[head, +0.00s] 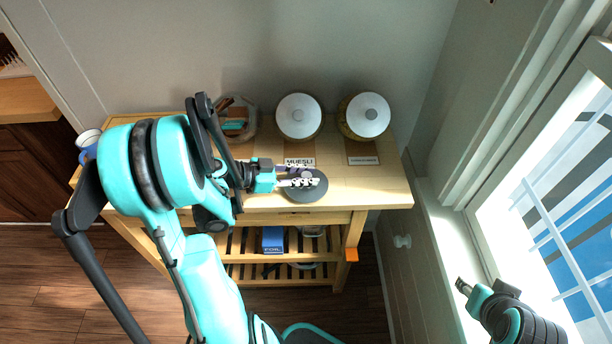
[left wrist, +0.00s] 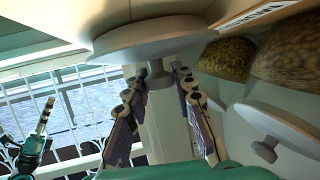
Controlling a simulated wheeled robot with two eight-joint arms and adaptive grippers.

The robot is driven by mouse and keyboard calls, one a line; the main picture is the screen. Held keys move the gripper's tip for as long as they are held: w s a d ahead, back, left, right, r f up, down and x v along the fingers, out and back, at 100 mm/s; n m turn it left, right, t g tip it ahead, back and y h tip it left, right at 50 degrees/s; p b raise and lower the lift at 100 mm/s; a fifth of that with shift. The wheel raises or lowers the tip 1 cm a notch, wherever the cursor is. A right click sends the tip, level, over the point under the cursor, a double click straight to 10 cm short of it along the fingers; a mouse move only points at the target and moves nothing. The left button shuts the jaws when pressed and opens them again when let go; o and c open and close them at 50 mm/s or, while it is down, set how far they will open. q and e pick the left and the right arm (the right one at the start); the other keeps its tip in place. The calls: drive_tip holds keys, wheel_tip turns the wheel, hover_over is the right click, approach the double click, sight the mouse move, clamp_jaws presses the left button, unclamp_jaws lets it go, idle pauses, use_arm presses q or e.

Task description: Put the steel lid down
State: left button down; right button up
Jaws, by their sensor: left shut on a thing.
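The steel lid (head: 308,195) is a dark grey round disc near the front edge of the wooden table, in front of the muesli label. My left gripper (head: 318,182) is over it, fingers shut on its knob. In the left wrist view the lid (left wrist: 150,42) shows edge-on, its knob (left wrist: 158,74) between the two fingertips (left wrist: 156,78). It is close to the tabletop; I cannot tell whether it touches. My right gripper (head: 464,287) is at the lower right, away from the table; its jaws are too small to read.
Two jars with pale lids (head: 299,115) (head: 367,114) stand at the back of the table (head: 385,190). An open glass container (head: 236,122) with items is left of them, and a mug (head: 88,140) at the left end. A blue box (head: 273,240) lies on the slatted shelf.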

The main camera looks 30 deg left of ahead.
sight(307, 191)
use_arm(q)
drive_tip(key=c, duration=1.3)
unclamp_jaws()
drive_tip(key=shift+o, duration=0.2)
drive_tip(key=shift+s+a+r, duration=0.15)
drive_tip(key=shift+s+a, duration=0.1)
drive_tip(key=shift+a, duration=0.05)
drive_tip(key=p+v, duration=0.3)
drive_tip(key=v, duration=0.8)
drive_tip(key=shift+d, duration=0.15)
drive_tip(key=d+n, duration=0.1)
drive_tip(key=d, duration=0.1)
drive_tip(key=w+d+g+y, duration=0.1)
drive_tip(key=d, duration=0.1)
drive_tip(key=w+d+n+g, duration=0.1)
drive_tip(key=shift+d+n+y, duration=0.3)
drive_tip(key=shift+d, duration=0.1)
drive_tip(key=s+d+r+n+y, duration=0.1)
drive_tip(key=s+d+n+y, duration=0.1)
drive_tip(key=d, duration=0.4)
drive_tip(key=s+d+r+n+y, duration=0.1)
drive_tip(key=s+d+n+y, duration=0.2)
drive_tip(key=d+y, duration=0.3)
drive_tip(key=shift+r+n+g, duration=0.25)
drive_tip(key=shift+n+g, duration=0.15)
drive_tip(key=shift+n, duration=0.2)
